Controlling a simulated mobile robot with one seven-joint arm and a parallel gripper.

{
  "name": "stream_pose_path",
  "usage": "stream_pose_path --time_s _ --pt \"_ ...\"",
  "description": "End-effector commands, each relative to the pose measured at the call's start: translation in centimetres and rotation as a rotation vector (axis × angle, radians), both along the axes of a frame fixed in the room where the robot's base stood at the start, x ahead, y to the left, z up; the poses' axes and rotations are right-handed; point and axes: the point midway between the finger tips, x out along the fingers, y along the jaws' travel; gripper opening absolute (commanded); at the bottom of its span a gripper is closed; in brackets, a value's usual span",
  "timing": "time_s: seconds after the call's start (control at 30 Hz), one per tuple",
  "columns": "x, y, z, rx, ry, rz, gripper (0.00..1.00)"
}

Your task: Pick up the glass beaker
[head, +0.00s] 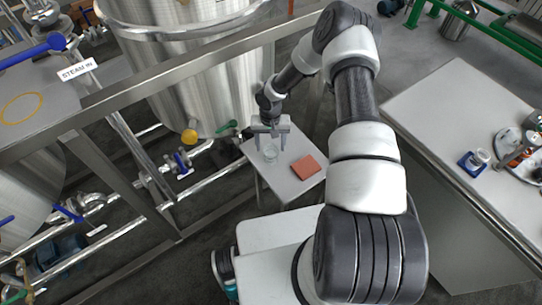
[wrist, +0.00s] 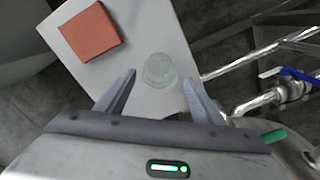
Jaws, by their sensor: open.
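The glass beaker (head: 270,153) is clear and stands on a small light-grey table (head: 291,181), near its left part in the head view. In the wrist view the beaker (wrist: 159,70) lies just ahead of the fingertips, roughly between their lines. My gripper (head: 272,143) is above the table, over or close to the beaker. In the wrist view my gripper (wrist: 160,82) is open and empty, with one finger on each side. The exact height of the fingers above the beaker cannot be told.
A flat orange-red block (head: 305,167) lies on the same table, right of the beaker. Steel pipes (head: 165,190) and a large steel tank (head: 205,85) stand to the left and behind. A grey bench (head: 450,110) with several items is at the right.

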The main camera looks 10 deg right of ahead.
Motion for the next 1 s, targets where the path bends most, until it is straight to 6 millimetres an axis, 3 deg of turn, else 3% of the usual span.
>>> stream_pose_path --time_s 0.4,0.67,0.93,1.0 --pt "-0.1 -0.2 -5.0 0.0 0.001 -0.002 0.61" --pt "0.0 -0.2 -5.2 -0.001 -0.001 0.0 0.61" --pt "0.0 -0.2 -5.2 -0.001 -0.001 0.0 0.17" --pt "0.0 -0.2 -5.2 -0.001 -0.001 0.0 0.17"
